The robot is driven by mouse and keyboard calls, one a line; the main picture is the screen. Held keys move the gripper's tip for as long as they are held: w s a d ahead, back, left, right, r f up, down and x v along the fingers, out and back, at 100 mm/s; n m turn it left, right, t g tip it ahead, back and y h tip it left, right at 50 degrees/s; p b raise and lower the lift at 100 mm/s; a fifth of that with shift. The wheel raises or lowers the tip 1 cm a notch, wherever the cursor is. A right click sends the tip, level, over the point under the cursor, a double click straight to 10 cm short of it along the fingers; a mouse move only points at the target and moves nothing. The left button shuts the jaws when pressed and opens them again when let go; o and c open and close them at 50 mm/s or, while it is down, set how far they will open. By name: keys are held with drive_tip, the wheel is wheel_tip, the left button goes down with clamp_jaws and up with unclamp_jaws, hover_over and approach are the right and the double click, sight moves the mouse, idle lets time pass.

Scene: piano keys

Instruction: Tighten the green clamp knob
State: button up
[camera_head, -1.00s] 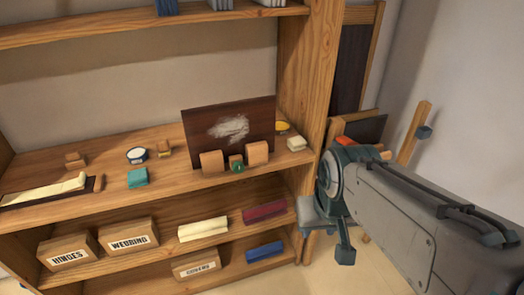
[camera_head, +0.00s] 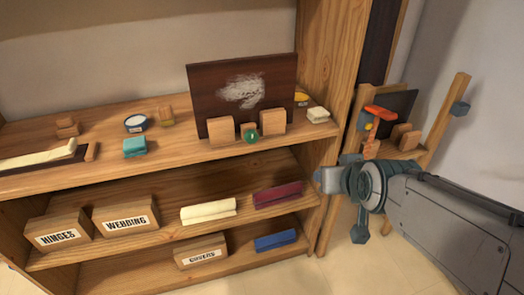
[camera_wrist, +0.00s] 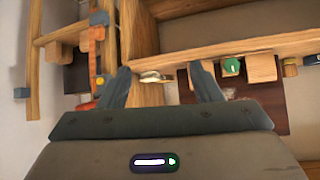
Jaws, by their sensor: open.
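The green clamp knob (camera_head: 251,136) is a small round knob on the front of a small wooden block, at the foot of an upright dark board (camera_head: 210,85) on the upper shelf. A larger wooden block stands on each side of it. In the wrist view the green knob (camera_wrist: 232,66) shows just right of my right-hand finger, apart from it. My gripper (camera_wrist: 161,68) is open, with nothing between its fingers. In the head view my arm is right of the shelf unit; the fingers cannot be made out clearly there.
The shelf's right post (camera_head: 322,70) stands between the knob and my arm. A wooden easel frame (camera_head: 444,125) with an orange clamp (camera_head: 380,113) stands right of it.

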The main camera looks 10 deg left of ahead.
drive_tip(key=w+a+f+n+t+y+b, duration=0.25)
drive_tip(key=a+f+b, duration=0.25)
drive_tip(key=a+b, duration=0.25)
drive_tip(key=t+y+b, duration=0.4)
drive_tip(key=b, duration=0.3)
approach(252, 138)
drive_tip(key=shift+h, duration=0.25)
drive_tip(key=b+x, duration=0.2)
drive_tip(key=x, duration=0.6)
drive_tip(key=shift+w+a+r, duration=0.15)
drive_tip(key=shift+w+a, duration=0.05)
drive_tip(key=c, duration=1)
